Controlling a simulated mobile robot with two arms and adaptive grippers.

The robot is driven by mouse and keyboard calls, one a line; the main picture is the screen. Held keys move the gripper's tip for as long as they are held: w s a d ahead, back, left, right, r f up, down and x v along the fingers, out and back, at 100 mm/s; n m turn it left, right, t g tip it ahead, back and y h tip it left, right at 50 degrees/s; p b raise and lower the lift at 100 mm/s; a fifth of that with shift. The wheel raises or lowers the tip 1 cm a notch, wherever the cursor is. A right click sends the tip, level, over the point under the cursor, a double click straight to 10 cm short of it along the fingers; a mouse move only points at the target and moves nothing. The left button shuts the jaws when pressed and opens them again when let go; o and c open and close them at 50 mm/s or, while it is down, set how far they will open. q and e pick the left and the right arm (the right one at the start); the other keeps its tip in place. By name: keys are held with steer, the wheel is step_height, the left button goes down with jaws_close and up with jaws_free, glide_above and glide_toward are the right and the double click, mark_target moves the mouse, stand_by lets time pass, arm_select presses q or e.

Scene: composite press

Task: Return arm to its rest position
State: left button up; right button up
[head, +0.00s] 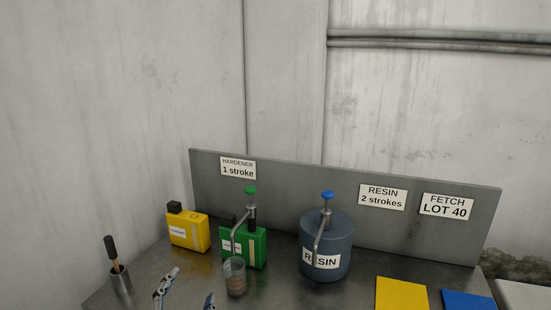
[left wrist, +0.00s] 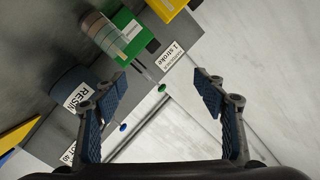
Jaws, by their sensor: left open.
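My left gripper (head: 190,288) shows at the bottom edge of the head view, in front of the cup and to its left. Its two fingers are apart, and in the left wrist view the gripper (left wrist: 160,90) is open with nothing held between the fingers. A clear cup (head: 235,283) with brownish contents stands in front of the green hardener can (head: 256,249), under its spout; the cup also shows in the left wrist view (left wrist: 97,30). Most of my left arm is hidden below the head view. My right gripper is not in view.
A blue-grey resin drum (head: 338,237) with a blue-topped pump stands right of the green can. A yellow can (head: 188,232) is left, and a holder (head: 121,284) with a dark-handled tool is further left. A grey back panel (head: 300,183) rises behind. Yellow (head: 401,294) and blue (head: 467,301) pads lie right.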

arm_select(q)
steer(key=s+a+f+n+g+y, duration=0.1)
steer(key=s+a+f+n+g, duration=0.1)
steer(key=s+f+g, duration=0.35)
steer(key=s+a+f+n+g, duration=0.1)
steer(key=s+f+n+g, duration=0.15)
steer(key=s+f, duration=0.55)
steer(key=s+d+f+n+g, duration=0.1)
steer(key=s+f+g, duration=0.2)
steer(key=s+f, duration=0.35)
steer(key=s+f+n+g, duration=0.1)
steer(key=s+f+g, duration=0.25)
steer(key=s, duration=0.65)
steer(key=s+d+f+x, duration=0.1)
steer(key=s+x, duration=0.2)
steer(key=x, duration=1)
steer(key=s+f+x, duration=0.1)
steer(key=s+x, duration=0.2)
steer(key=x, duration=1)
steer(key=s+a+f+g, duration=0.1)
steer(key=s+a+f, duration=0.1)
steer(key=s+f, duration=1.3)
steer(key=s, duration=0.3)
steer(key=shift+a+f+g+h, duration=0.25)
steer(key=shift+a+g+h, duration=0.05)
steer(key=shift+a+g, duration=0.1)
